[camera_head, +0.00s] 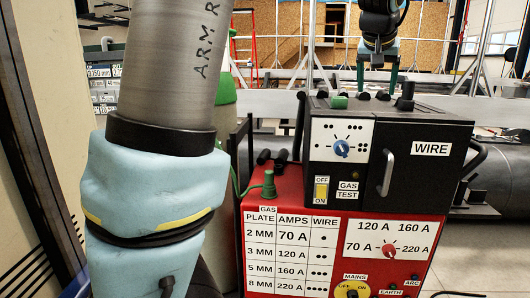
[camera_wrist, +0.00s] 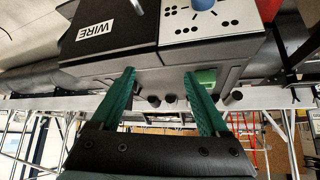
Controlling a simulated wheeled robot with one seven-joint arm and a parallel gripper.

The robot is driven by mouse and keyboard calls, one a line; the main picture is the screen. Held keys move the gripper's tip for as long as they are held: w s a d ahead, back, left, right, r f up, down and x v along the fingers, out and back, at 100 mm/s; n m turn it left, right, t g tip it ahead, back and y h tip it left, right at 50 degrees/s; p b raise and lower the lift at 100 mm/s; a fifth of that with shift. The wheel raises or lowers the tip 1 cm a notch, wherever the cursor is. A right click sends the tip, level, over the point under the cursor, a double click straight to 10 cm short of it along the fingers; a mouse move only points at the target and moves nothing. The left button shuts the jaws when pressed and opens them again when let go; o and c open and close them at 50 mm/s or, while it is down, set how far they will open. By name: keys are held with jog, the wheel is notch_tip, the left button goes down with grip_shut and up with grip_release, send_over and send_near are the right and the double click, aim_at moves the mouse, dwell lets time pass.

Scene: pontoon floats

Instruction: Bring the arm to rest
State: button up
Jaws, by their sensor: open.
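My gripper (camera_head: 378,80) hangs fingers down at the upper right of the head view, above and beyond the back of a black welding unit (camera_head: 335,172). Its two green fingers are spread apart. In the wrist view my gripper (camera_wrist: 160,74) also shows open, with nothing between the fingertips. The black unit, with a WIRE label, fills the top of that view, upside down. I cannot tell how far the fingertips are from it. A large arm link fills the left of the head view and hides what is behind it.
The black unit stands on a red cabinet (camera_head: 345,218) with printed tables and dials. A green plug (camera_head: 269,184) with a cable stands on the cabinet's left top. Black knobs and a green block (camera_head: 339,102) rise from the unit's top. Pale floor (camera_head: 490,265) shows at right.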

jog(key=a+f+n+g+y, duration=0.2)
jog(key=a+f, duration=1.1)
jog(key=a, duration=0.4)
jog(key=s+a+f+n+g+y+p, duration=0.1)
jog(key=s+a+f+n+g, duration=0.1)
jog(key=s+a+f, duration=1.1)
jog(key=s+a+g, duration=0.1)
jog(key=s+a, duration=0.1)
jog(key=a, duration=0.2)
jog(key=shift+s+n+p, duration=0.3)
jog(key=shift+p, duration=0.1)
